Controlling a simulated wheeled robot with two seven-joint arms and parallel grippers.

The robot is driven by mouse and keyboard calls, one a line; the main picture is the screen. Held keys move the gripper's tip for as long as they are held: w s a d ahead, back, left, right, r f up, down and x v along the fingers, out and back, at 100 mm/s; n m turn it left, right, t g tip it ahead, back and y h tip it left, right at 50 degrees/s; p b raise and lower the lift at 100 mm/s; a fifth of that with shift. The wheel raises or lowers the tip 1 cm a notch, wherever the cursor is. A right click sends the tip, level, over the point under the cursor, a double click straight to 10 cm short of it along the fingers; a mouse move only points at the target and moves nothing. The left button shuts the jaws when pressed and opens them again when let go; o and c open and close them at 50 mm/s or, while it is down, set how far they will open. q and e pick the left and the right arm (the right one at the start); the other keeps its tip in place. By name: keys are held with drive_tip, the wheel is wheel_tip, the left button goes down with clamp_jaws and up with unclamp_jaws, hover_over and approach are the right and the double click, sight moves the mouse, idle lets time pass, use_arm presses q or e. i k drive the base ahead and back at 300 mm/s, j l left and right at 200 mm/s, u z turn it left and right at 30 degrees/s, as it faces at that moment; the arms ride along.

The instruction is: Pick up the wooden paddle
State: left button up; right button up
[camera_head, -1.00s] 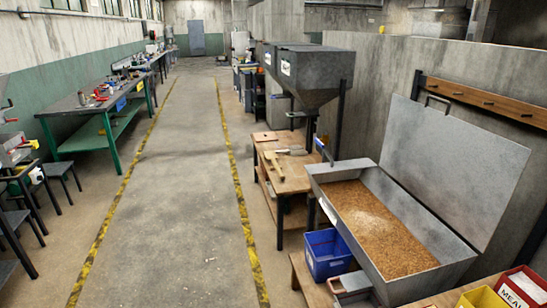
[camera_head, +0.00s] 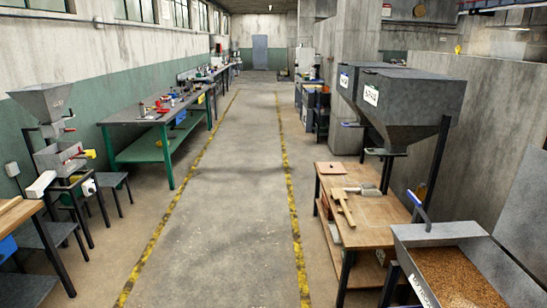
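A wooden paddle (camera_head: 343,206) with a light brown, narrow body appears to lie flat on the wooden workbench (camera_head: 378,213) at the right of the aisle. It lies near the bench's left edge, pointing roughly away from me. Neither of my grippers is in view, so nothing shows near the paddle.
A grey-headed tool (camera_head: 362,190) lies beside the paddle. A metal trough of grain (camera_head: 455,280) stands in front of the bench at lower right, with a blue-handled tool (camera_head: 418,206) at its edge. Grey hoppers (camera_head: 405,105) hang behind. The yellow-lined aisle (camera_head: 225,220) is clear.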

sight(337, 194)
drive_tip(key=i, duration=0.55)
drive_tip(key=i+j+z, duration=0.15)
drive_tip(key=i, duration=0.95)
drive_tip(key=z, duration=0.05)
